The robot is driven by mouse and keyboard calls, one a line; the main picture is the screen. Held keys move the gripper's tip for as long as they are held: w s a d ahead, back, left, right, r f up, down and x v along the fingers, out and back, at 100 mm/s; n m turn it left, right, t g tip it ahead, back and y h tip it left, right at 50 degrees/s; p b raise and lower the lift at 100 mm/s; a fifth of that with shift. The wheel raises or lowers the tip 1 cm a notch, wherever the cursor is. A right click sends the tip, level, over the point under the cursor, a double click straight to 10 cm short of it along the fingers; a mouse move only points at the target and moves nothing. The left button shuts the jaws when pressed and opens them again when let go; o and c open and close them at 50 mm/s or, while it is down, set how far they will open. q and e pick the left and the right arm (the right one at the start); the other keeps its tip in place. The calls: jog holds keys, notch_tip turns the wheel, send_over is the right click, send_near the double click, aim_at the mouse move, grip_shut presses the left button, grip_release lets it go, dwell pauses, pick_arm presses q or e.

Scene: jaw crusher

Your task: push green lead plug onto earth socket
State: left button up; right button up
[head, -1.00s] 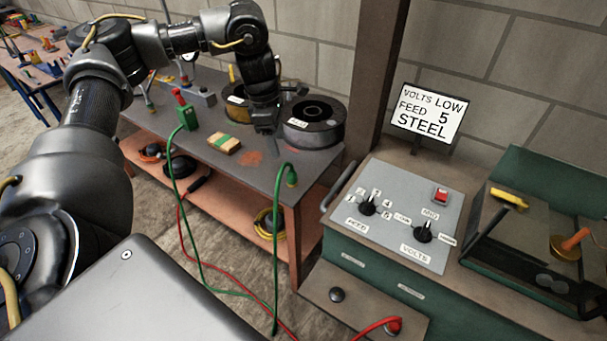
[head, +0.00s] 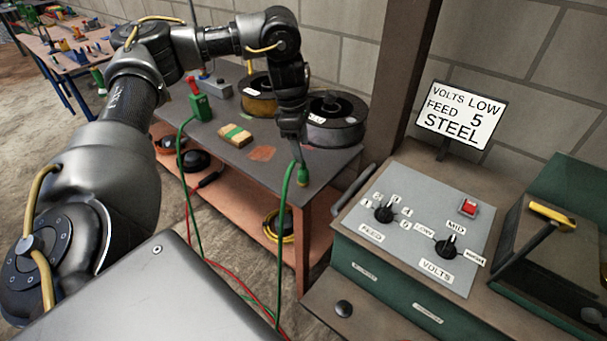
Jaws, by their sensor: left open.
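The green lead plug (head: 302,175) stands near the front right corner of the grey workbench, with its green lead hanging over the edge. My left gripper (head: 296,152) is open, pointing down just above and beside the plug. Its fingers overlap the top of the lead in the picture, and I cannot tell if they touch. A dark round fitting (head: 343,308) on the welder's low front ledge looks like the earth socket, and it appears empty. My right gripper is not in view.
Two wire spools, one dark (head: 336,132) and one yellowish (head: 259,104), stand behind the gripper. The welder panel (head: 428,228) and a sign (head: 460,115) are right, past a brown post (head: 400,75).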

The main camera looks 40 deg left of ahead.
aim_at(302, 168)
pick_arm(q)
notch_tip(302, 168, down, 4)
jog(key=shift+w+d+f+b, duration=0.1)
jog(key=shift+d+b, duration=0.05)
jog(key=shift+b, duration=0.4)
jog(key=shift+d+f, duration=0.1)
jog(key=shift+f, duration=0.15)
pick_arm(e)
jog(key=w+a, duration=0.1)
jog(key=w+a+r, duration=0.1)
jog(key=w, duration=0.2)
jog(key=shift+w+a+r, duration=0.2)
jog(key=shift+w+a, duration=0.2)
pick_arm(q)
jog(key=f, duration=0.4)
jog(key=shift+s+d+f, duration=0.25)
jog(key=shift+f, duration=0.05)
jog(key=shift+w+f, duration=0.1)
jog(key=shift+f, duration=0.25)
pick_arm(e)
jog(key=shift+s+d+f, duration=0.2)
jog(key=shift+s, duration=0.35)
pick_arm(q)
jog(key=shift+c, duration=0.7)
jog(key=c, duration=0.9)
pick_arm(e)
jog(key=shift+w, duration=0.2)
